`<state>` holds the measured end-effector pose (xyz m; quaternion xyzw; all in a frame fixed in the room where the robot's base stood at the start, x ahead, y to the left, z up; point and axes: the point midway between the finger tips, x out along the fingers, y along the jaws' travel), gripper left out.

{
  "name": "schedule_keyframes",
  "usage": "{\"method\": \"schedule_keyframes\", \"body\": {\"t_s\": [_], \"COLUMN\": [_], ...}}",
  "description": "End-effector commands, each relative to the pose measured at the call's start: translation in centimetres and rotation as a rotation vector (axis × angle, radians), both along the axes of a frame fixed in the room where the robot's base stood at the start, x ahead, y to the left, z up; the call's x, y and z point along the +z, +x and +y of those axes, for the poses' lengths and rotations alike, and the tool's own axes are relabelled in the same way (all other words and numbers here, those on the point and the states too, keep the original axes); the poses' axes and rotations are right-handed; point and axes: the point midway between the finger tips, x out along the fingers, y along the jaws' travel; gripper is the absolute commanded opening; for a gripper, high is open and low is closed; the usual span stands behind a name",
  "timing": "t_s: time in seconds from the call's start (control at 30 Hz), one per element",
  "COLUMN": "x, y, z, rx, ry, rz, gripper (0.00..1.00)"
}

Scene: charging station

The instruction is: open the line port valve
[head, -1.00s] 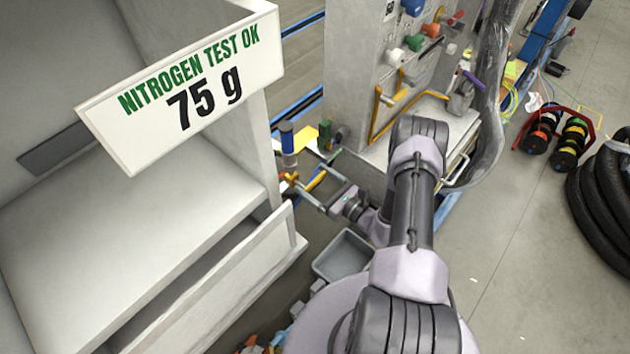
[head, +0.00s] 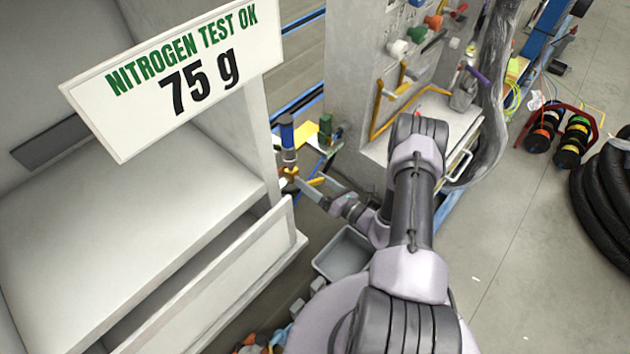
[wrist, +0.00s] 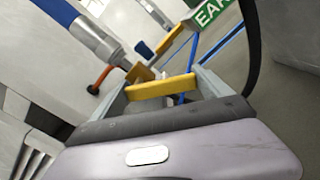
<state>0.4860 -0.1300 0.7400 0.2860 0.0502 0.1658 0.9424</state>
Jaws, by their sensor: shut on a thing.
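The valve's yellow lever (wrist: 160,87) lies crosswise between the two grey fingers of my gripper (wrist: 158,82) in the wrist view. My gripper is shut on it. A blue-topped cylinder with a metal lower part (wrist: 85,28) stands beside the valve, at the upper left of the wrist view. In the head view, this blue cylinder (head: 288,138) rises above small yellow valve parts (head: 290,172), with my gripper (head: 308,186) just below and to the right. The valve body is partly hidden by the fingers.
A white cabinet with a drawer (head: 215,275) and a nitrogen test sign (head: 180,75) stands close on the left. A panel with coloured knobs (head: 385,60) is behind my arm. A grey bin (head: 345,255) sits below. Open floor (head: 530,270) lies to the right.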

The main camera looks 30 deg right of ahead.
Motion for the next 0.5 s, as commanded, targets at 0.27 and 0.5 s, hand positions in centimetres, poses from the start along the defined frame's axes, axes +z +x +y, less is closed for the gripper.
{"method": "schedule_keyframes", "body": {"t_s": [0.27, 0.5], "x": [-0.9, -1.4], "y": [-0.2, -0.5], "z": [0.6, 1.2], "rx": [0.001, 0.000], "ry": [0.242, 0.457], "rz": [0.090, 0.167], "gripper": [0.15, 0.15]}}
